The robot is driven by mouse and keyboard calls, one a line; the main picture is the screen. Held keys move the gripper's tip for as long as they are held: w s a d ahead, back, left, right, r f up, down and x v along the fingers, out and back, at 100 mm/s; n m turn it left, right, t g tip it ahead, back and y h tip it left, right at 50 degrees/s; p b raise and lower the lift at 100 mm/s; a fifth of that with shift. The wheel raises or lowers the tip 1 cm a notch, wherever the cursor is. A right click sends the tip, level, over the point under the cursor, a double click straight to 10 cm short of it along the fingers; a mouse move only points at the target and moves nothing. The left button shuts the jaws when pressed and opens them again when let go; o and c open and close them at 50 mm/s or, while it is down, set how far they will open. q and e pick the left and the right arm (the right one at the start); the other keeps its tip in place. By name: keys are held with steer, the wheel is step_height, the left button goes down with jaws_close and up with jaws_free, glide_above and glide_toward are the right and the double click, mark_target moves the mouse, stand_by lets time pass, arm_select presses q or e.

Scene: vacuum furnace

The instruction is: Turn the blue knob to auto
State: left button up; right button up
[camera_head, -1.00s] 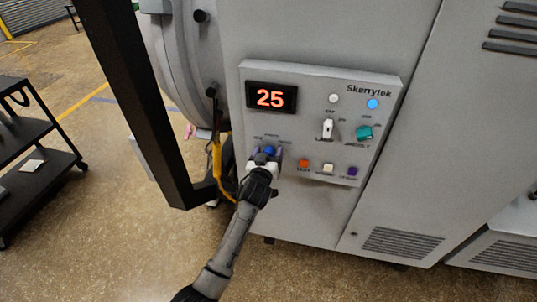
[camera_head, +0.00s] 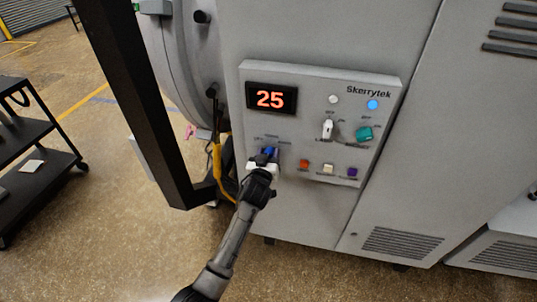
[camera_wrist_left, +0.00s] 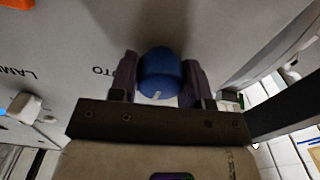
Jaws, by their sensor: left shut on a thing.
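The blue knob (camera_head: 270,151) is on the lower left of the grey control panel (camera_head: 300,128). My left gripper (camera_head: 264,159) is at the panel and shut on the knob. In the left wrist view the knob (camera_wrist_left: 160,72) sits between the two purplish fingers of the gripper (camera_wrist_left: 161,80), one on each side. A short white mark shows on the knob's lower edge in that view. A label ending in "TO" (camera_wrist_left: 103,72) is just left of the fingers, its start cut or hidden. The small labels around the knob are too blurred to read in the head view.
The display (camera_head: 271,97) reads 25. A white switch (camera_head: 327,129), a teal knob (camera_head: 364,134) and orange (camera_head: 304,164), white (camera_head: 328,169) and purple (camera_head: 352,172) buttons are nearby. A black post (camera_head: 140,110) and yellow hose (camera_head: 217,165) stand left of the panel.

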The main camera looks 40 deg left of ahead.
arm_select(q)
steer(key=m+p, duration=0.1)
steer(key=m, duration=0.3)
steer(key=shift+m+p, duration=0.4)
steer(key=m, duration=0.3)
steer(key=shift+p, duration=0.4)
steer(key=shift+d+m, duration=0.1)
steer(key=shift+m, duration=0.5)
steer(key=o, duration=0.9)
steer(key=shift+v, duration=6.85)
